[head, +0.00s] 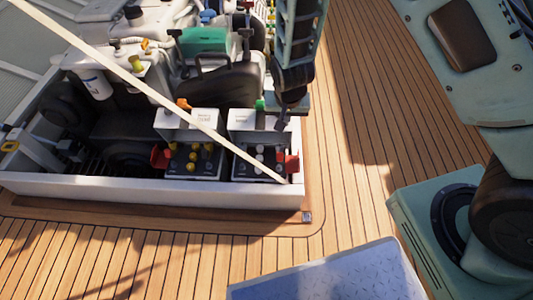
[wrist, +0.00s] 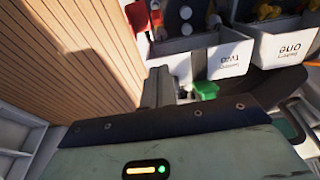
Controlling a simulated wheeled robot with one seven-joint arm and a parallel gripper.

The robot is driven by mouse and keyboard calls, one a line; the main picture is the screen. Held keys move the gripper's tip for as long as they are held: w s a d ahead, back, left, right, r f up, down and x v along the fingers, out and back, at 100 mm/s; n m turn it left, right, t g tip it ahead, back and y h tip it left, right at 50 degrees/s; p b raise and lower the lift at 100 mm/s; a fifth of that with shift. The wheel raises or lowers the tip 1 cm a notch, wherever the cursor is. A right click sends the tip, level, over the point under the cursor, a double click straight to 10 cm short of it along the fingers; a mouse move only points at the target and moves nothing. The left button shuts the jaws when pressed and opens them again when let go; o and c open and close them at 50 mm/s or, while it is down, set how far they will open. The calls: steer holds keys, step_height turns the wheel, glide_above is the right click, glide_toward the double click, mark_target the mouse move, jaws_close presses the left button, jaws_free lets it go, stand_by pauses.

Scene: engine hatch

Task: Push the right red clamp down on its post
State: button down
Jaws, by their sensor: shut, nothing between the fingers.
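The right red clamp (head: 291,166) is at the right end of the right battery (head: 262,165), near the corner of the hatch. It also shows at the top of the wrist view (wrist: 138,15), partly cut off. Its post cannot be made out. My gripper (head: 281,124) hangs above the back right of the right battery, beyond the red clamp in the head view and apart from it. In the wrist view its fingers (wrist: 160,85) are together and empty, below the red clamp in the picture.
A white diagonal bar (head: 150,92) crosses the hatch, ending close to the right red clamp. A left red clamp (head: 160,158), an orange clamp (head: 184,104) and a green clamp (wrist: 206,90) are nearby. The white hatch wall (head: 150,191) borders clear wooden deck (head: 370,130).

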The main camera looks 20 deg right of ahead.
steer(key=shift+w+a+f, duration=0.1)
steer(key=shift+w+f, duration=0.2)
steer(key=shift+f, duration=0.2)
steer(key=shift+w+f, duration=0.25)
steer(key=shift+f, duration=0.25)
steer(key=b, duration=0.6)
glide_above(281, 147)
steer(key=f, duration=0.7)
steer(key=s+f, duration=0.1)
steer(key=f, duration=0.2)
steer(key=shift+a+f, duration=0.25)
steer(key=shift+a, duration=0.05)
steer(key=shift+s+a+f+b, duration=0.2)
steer(key=shift+s+f, duration=0.15)
steer(key=shift+f, duration=0.15)
steer(key=shift+s+a+f+b, duration=0.15)
steer(key=shift+s+f, duration=0.15)
steer(key=shift+f, duration=0.15)
steer(key=shift+s+f, duration=0.3)
steer(key=shift+f, duration=0.1)
steer(key=shift+s, duration=0.1)
